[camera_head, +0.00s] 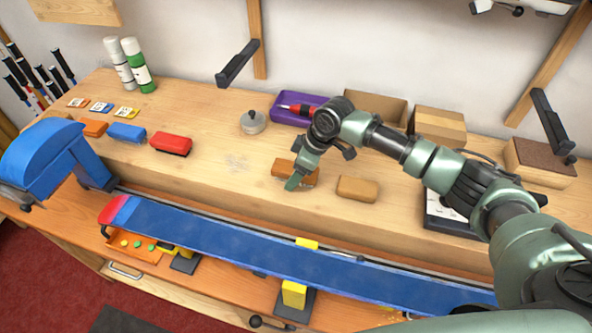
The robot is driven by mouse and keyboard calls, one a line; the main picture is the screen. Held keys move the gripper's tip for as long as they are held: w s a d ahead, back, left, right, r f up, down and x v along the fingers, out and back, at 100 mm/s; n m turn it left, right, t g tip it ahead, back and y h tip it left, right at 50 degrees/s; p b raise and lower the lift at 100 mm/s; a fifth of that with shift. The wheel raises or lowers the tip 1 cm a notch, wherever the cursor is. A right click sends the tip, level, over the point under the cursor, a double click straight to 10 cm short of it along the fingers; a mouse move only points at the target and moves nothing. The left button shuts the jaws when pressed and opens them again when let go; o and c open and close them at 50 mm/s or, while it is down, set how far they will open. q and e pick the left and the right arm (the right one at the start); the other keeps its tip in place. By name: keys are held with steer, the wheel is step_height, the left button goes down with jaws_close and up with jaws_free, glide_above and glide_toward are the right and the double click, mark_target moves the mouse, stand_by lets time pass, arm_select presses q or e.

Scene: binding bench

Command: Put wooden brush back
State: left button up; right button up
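A brown wooden block that looks like the wooden brush (306,177) lies on the raised wooden shelf, near its front edge. My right gripper (296,180) is down at this block, with one green finger in front of its near side. The other finger is hidden, so I cannot tell whether the gripper is shut on it. The block appears to rest on the wood. A tan block (357,189) lies just to its right. My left gripper is not in view.
A blue ski (250,246) lies clamped along the front. Behind stand a purple tray (283,115), a round-knobbed weight (252,123) and cardboard boxes (437,126). A red brush (171,144) and coloured blocks (127,133) sit left. Shelf space left of the gripper is clear.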

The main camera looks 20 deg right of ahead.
steer(key=shift+r, duration=0.1)
steer(key=b+v, duration=0.2)
steer(key=v, duration=0.9)
steer(key=shift+d+r, duration=0.15)
steer(key=shift+r, duration=0.35)
